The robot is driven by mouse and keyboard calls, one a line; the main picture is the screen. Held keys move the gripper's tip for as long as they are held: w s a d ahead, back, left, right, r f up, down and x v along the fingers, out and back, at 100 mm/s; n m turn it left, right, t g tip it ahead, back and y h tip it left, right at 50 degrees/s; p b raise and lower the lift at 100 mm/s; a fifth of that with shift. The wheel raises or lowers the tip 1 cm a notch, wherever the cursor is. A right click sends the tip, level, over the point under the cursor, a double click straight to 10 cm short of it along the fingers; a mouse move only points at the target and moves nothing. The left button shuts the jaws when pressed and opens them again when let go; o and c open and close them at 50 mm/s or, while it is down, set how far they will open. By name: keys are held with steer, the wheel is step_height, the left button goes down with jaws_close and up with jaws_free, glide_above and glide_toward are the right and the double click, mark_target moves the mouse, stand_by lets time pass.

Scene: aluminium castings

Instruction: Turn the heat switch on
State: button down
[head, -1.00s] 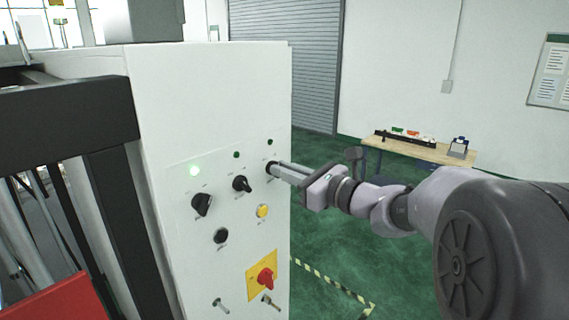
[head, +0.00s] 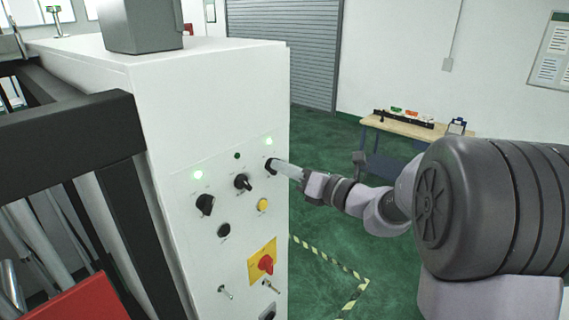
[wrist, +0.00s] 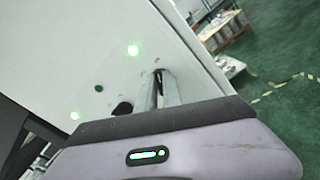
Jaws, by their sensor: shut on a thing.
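The white control cabinet (head: 215,110) fills the left and middle of the head view. Its panel has three black rotary switches in the upper row. My gripper (head: 275,167) is shut on the rightmost black switch (head: 268,165), at the panel's right edge; the fingers hide most of it. The green lamp (head: 268,141) above this switch is lit. The lamp also glows in the wrist view (wrist: 133,50), where my gripper fingers (wrist: 160,88) reach to the panel. The left black switch (head: 204,205) has a lit green lamp (head: 198,175) above it. The middle switch (head: 242,182) has a dark lamp (head: 237,156).
Below are a yellow button (head: 263,205), a black button (head: 223,230) and a red knob on a yellow plate (head: 265,265). A black frame (head: 110,130) stands left of the panel. A workbench (head: 420,130) stands behind my arm. Green floor lies to the right.

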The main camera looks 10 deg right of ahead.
steer(key=shift+f, duration=0.15)
steer(key=c, duration=1.5)
jaws_free()
steer(key=b+v, duration=0.4)
steer(key=v, duration=1.3)
steer(key=shift+s, duration=0.2)
